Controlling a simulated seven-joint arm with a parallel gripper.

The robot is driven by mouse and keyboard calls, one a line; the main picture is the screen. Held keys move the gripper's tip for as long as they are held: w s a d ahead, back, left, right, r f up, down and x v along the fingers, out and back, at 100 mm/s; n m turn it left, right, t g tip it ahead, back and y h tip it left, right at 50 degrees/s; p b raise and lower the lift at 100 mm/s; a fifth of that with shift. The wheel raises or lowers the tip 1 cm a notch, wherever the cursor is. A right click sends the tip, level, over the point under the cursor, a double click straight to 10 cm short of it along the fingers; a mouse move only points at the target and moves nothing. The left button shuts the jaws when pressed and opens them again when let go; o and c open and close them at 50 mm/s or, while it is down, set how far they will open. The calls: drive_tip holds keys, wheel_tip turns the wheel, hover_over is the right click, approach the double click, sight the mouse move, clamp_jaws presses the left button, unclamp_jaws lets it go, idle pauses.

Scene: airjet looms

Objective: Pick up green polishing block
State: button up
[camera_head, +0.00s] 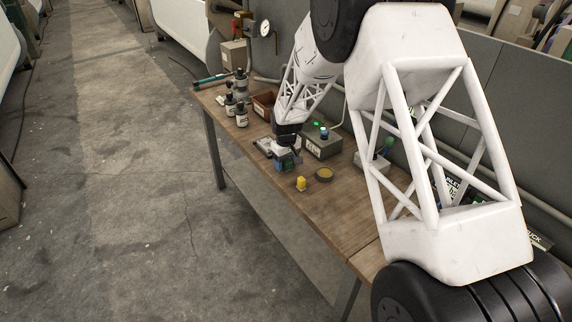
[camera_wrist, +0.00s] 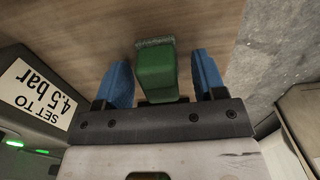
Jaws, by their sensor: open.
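The green polishing block (camera_wrist: 156,72) shows in the wrist view, standing on the wooden table, with a grey fuzzy strip along its far edge. My gripper (camera_wrist: 162,78) has two blue fingers, one on each side of the block. The fingers are apart, with a visible gap between each finger and the block. In the head view my gripper (camera_head: 286,162) is down at the tabletop near the front edge. The block is mostly hidden there by the gripper.
A grey box (camera_head: 322,144) with lit buttons stands close to the right of my gripper; its "SET TO 4.5 bar" label (camera_wrist: 42,92) shows in the wrist view. A yellow object (camera_head: 301,184) and a round tin (camera_head: 324,175) are nearer.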

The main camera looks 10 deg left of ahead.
drive_tip(key=shift+c, duration=0.5)
drive_tip(key=c, duration=0.9)
drive_tip(key=shift+r, duration=5.05)
drive_tip(key=shift+o, duration=1.4)
drive_tip(key=shift+c, duration=0.6)
drive_tip(key=w+a, duration=0.8)
drive_tip(key=a, duration=0.3)
drive_tip(key=shift+w+a, duration=0.15)
drive_tip(key=shift+a, duration=0.1)
